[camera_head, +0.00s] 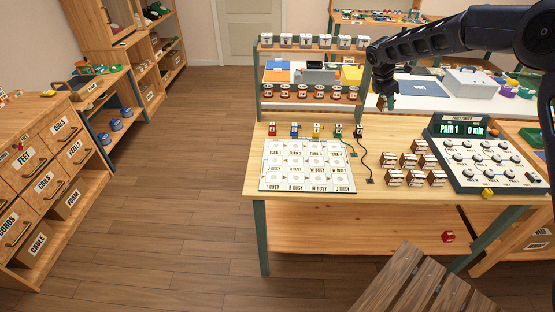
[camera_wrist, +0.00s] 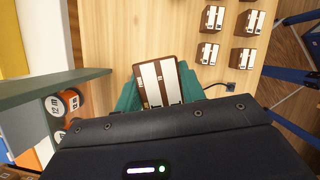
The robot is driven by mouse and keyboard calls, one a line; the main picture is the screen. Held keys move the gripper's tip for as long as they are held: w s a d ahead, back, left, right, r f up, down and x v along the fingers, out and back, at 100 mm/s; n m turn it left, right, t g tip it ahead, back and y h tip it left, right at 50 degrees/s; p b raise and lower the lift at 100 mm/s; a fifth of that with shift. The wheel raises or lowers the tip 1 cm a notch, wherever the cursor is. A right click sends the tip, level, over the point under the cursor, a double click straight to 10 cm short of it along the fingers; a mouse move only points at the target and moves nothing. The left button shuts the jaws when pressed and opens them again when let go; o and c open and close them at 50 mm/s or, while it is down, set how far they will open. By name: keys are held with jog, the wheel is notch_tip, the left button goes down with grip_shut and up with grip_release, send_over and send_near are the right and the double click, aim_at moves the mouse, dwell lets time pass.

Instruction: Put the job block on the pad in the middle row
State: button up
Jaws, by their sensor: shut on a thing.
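My gripper (camera_head: 386,92) is above the back of the wooden table. In the wrist view my gripper (camera_wrist: 163,90) has its green fingers on either side of a brown block with white label strips (camera_wrist: 159,84), and is shut on it. The held block is small and dark in the head view (camera_head: 380,102). I cannot read its label. The white board (camera_head: 307,166) lies flat on the left of the table, with rows of printed pads. The visible pads carry labels such as TURN and BUSY. Which block is the job block I cannot tell from its print.
Several similar brown-and-white blocks (camera_head: 415,168) stand right of the board. A console reading PAIR 1 (camera_head: 485,150) is at the right. Coloured pieces (camera_head: 317,129) and black cords (camera_head: 363,160) are behind and beside the board. A shelf rack (camera_head: 310,70) stands at the back edge.

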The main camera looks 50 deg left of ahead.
jog(key=s+a+n+y, duration=0.2)
jog(key=s+a+n, duration=0.4)
jog(key=s+a, duration=1)
jog(key=n+y, duration=0.2)
jog(key=n, duration=0.2)
send_over(276, 158)
jog(key=s, duration=0.1)
jog(key=shift+n, duration=0.3)
jog(key=f, duration=1.4)
jog(key=shift+s+d+f, duration=0.1)
jog(key=shift+s+d, duration=0.1)
jog(key=shift+d, duration=0.15)
jog(key=shift+f, duration=2.4)
jog(key=shift+f, duration=0.15)
jog(key=o, duration=1)
jog(key=v, duration=1.2)
jog(key=shift+s, duration=0.1)
